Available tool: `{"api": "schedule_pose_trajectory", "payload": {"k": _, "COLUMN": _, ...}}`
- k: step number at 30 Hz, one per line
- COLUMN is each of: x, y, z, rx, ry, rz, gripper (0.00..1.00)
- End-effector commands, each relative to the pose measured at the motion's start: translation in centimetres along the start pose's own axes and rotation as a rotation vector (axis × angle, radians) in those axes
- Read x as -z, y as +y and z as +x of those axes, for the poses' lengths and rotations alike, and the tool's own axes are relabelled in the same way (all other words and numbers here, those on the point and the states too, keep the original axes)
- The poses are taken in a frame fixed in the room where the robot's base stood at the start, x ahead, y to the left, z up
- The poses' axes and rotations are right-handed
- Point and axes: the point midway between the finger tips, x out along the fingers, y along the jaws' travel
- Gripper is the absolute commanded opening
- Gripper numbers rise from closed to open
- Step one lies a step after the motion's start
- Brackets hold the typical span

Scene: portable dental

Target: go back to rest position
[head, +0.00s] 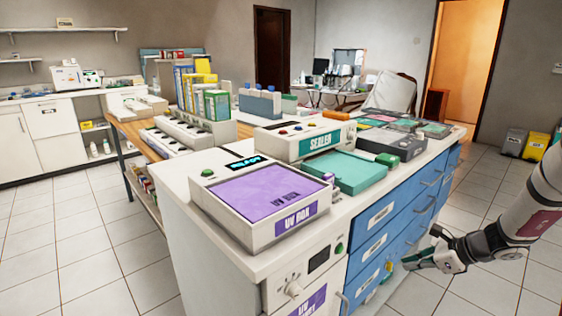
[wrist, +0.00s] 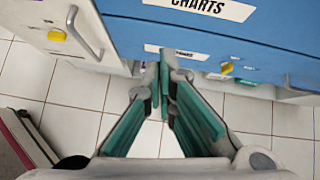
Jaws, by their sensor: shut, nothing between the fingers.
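My gripper (head: 424,258) hangs low at the right of the head view, in front of the blue drawers (head: 384,240) of the cabinet. In the wrist view my gripper (wrist: 162,70) shows its two green-padded fingers closed together at the tips, with nothing between them. The fingers point toward the drawer fronts, one of which carries a label reading CHARTS (wrist: 215,8). I cannot tell the exact gap between the fingertips and the drawers.
The white counter (head: 270,262) carries a purple-lidded UV box (head: 262,192), a sealer (head: 306,141) and a teal tray (head: 352,172). Drawer handles (wrist: 84,32) stick out near my fingers. Tiled floor (head: 490,195) is open at the right. Bins (head: 534,146) stand farther back.

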Motion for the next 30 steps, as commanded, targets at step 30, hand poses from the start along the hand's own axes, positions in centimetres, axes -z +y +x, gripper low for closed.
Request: {"api": "schedule_pose_trajectory", "payload": {"k": 30, "x": -15.1, "y": 35.5, "z": -20.8, "rx": -0.665, "ry": 0.183, "rz": -1.750, "gripper": 0.00}}
